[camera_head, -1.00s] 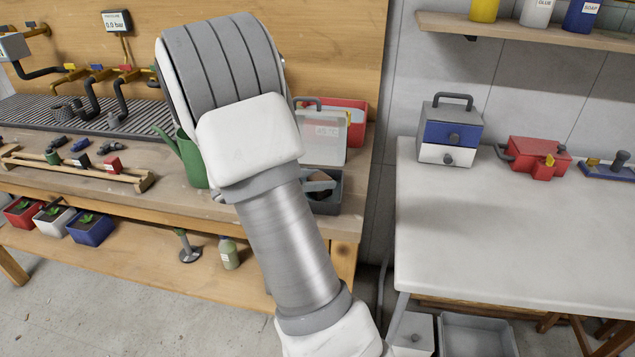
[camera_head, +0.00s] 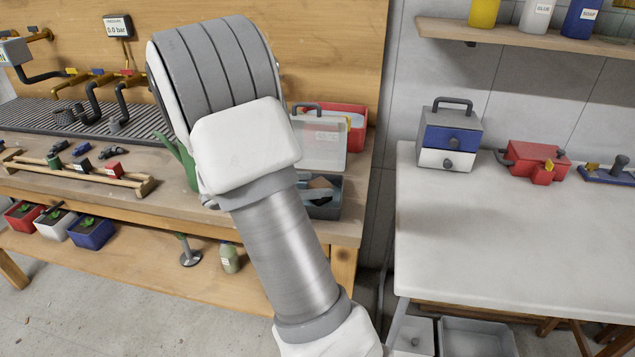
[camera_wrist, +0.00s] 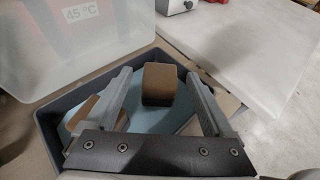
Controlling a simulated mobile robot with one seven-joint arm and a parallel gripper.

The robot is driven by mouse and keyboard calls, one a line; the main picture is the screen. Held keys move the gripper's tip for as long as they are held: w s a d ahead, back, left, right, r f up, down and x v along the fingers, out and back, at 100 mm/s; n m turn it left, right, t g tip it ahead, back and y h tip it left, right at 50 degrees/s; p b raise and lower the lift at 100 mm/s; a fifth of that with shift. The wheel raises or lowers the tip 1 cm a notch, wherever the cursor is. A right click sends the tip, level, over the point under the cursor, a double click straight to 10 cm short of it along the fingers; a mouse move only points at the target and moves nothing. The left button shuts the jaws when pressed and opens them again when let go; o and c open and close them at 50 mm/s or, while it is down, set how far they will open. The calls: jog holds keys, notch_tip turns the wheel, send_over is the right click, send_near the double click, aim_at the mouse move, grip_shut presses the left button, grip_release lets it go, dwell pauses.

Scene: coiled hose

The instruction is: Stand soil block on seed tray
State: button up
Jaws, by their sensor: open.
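A brown soil block (camera_wrist: 158,85) stands in the middle of a dark grey box (camera_wrist: 47,128), on its pale blue floor (camera_wrist: 138,112). My gripper (camera_wrist: 159,74) is open, with one finger on each side of the block in the wrist view. I cannot tell whether either finger touches it. I cannot clearly make out a separate seed tray.
Another brown piece (camera_wrist: 82,115) lies at the box's left. A green watering can (camera_head: 186,165) is close to my arm. The white table (camera_head: 500,230) has free room.

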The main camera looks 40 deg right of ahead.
jog(key=p+v, duration=0.2)
jog(key=v, duration=0.8)
jog(key=s+a+r+m+t+y, duration=0.2)
jog(key=s+a+r+m+y, duration=0.3)
jog(key=s+m, duration=0.4)
jog(key=s+a+r+m+t+y, duration=0.3)
jog(key=s+a+r+m+y, duration=0.1)
jog(key=s+a+m+y, duration=0.4)
jog(key=s+a+m, duration=0.1)
jog(key=s+a, duration=0.1)
jog(key=shift+s+a+r+t, duration=0.25)
jog(key=shift+s+r+t, duration=0.05)
jog(key=shift+s+r, duration=0.1)
jog(key=shift+r, duration=0.1)
notch_tip(320, 180, up, 16)
jog(key=p, duration=1.6)
jog(key=shift+p, duration=0.3)
